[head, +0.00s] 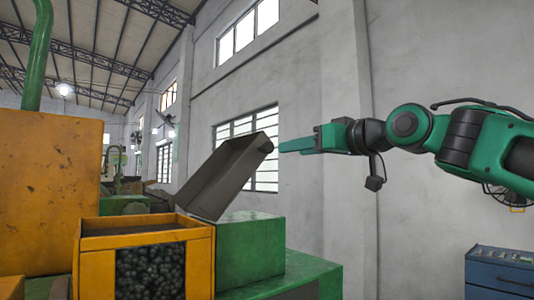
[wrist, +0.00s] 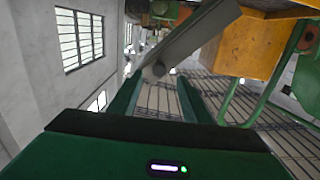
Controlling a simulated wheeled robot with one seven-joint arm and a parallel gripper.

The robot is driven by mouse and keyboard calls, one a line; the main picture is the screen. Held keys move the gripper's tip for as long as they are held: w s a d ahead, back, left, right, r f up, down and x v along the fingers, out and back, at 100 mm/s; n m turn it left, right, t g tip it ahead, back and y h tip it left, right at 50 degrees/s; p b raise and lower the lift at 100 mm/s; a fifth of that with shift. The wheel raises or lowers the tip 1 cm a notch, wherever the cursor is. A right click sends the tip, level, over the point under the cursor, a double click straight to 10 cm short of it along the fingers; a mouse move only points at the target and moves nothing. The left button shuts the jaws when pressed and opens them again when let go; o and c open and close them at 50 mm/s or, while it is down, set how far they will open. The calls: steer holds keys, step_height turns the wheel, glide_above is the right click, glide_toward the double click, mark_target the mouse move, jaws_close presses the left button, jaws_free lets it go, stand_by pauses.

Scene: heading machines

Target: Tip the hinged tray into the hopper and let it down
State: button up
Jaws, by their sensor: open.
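The hinged tray (head: 222,178) is grey and steeply tilted, its right end raised and its low end at the hopper. Its inside looks bare in the head view. The hopper (head: 198,232) is an orange box with dark round pieces (head: 150,272) showing in its front opening. My gripper (head: 283,147) is at the tray's raised end, by a round grey knob (head: 267,147). In the wrist view my gripper (wrist: 159,78) is open, with the knob (wrist: 159,69) between or just beyond its fingertips; contact cannot be told. The tray (wrist: 195,35) slants up to the right there.
A green block (head: 250,250) stands right of the hopper, under the tray. A large orange machine (head: 45,190) with a green pipe (head: 40,50) fills the left. A blue cabinet (head: 500,273) stands at lower right. A wall with windows (head: 310,90) lies behind my arm.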

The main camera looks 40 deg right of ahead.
mark_target(270, 149)
steer(key=w, duration=0.7)
steer(key=w+r, duration=0.1)
steer(key=w, duration=0.2)
steer(key=shift+w+a, duration=0.2)
steer(key=shift+a, duration=0.05)
